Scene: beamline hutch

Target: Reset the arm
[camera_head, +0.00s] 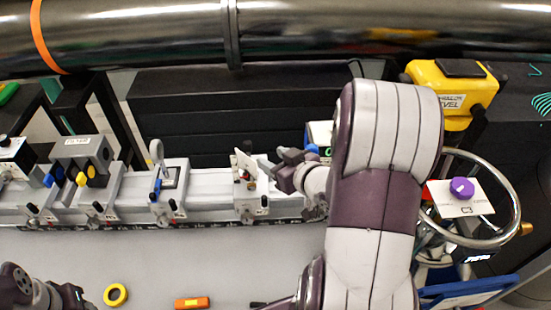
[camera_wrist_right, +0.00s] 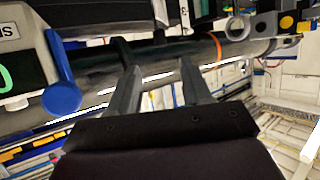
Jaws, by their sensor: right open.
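My right arm, white and dark purple, reaches forward across the right half of the head view. My right gripper (camera_head: 283,172) is beside the rail-mounted holders, close to the holder with a white plate (camera_head: 247,180). In the right wrist view its two fingers (camera_wrist_right: 160,85) stand apart with nothing between them. I cannot tell whether it touches a holder. My left gripper (camera_head: 60,296) is partly in view at the bottom left, low over the grey table; its fingertips are not clear.
Several holders stand on a rail (camera_head: 130,222) behind the grey table (camera_head: 250,260). A yellow tape roll (camera_head: 115,294) and an orange block (camera_head: 192,303) lie in front. A steel pipe (camera_head: 150,35) crosses the back. A handwheel (camera_head: 512,200) and yellow device (camera_head: 452,92) stand right.

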